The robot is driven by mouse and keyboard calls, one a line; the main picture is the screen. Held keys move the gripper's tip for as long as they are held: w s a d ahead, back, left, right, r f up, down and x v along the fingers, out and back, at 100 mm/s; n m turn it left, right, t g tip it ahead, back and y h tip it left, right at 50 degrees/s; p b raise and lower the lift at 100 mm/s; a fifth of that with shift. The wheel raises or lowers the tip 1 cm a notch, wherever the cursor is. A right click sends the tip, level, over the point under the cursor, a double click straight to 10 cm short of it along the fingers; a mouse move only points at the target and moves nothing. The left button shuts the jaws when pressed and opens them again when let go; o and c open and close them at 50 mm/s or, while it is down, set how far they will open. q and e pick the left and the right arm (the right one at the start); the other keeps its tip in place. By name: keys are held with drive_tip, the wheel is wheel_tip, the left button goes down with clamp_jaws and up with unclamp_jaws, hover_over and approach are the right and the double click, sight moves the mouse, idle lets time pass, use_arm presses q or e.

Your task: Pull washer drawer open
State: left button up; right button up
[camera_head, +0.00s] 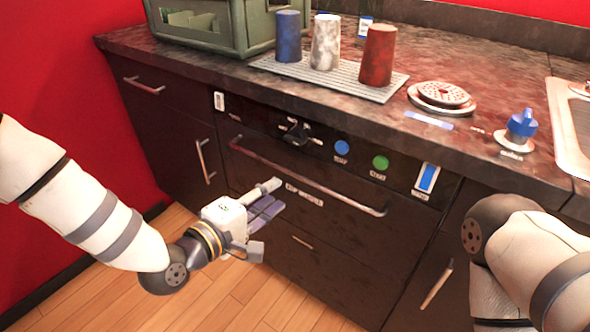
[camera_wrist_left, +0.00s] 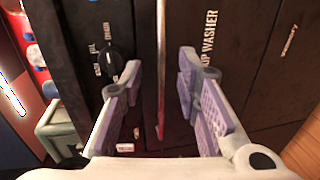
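The cup washer drawer (camera_head: 340,235) is a dark front panel below the counter and looks closed. Its long metal bar handle (camera_head: 320,186) runs across its upper part. My left gripper (camera_head: 268,200) is in front of the drawer, just below the left half of the handle. In the left wrist view, my left gripper (camera_wrist_left: 160,100) is open, with one finger on each side of the handle (camera_wrist_left: 161,70). No finger clearly touches it. My right arm comes in at the right edge, and its gripper is not in view.
A control strip above the handle has a black knob (camera_head: 296,132), a blue button (camera_head: 342,147), a green button (camera_head: 380,163) and a switch (camera_head: 426,178). Three cups stand on a ribbed mat (camera_head: 345,80) on the counter. A green crate (camera_head: 243,28) stands behind left.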

sight(298, 178)
use_arm(q)
drive_tip(key=b+x, duration=0.1)
drive_tip(key=x, duration=0.9)
drive_tip(key=shift+d+f, duration=0.15)
drive_tip(key=shift+d, duration=0.1)
clamp_jaws()
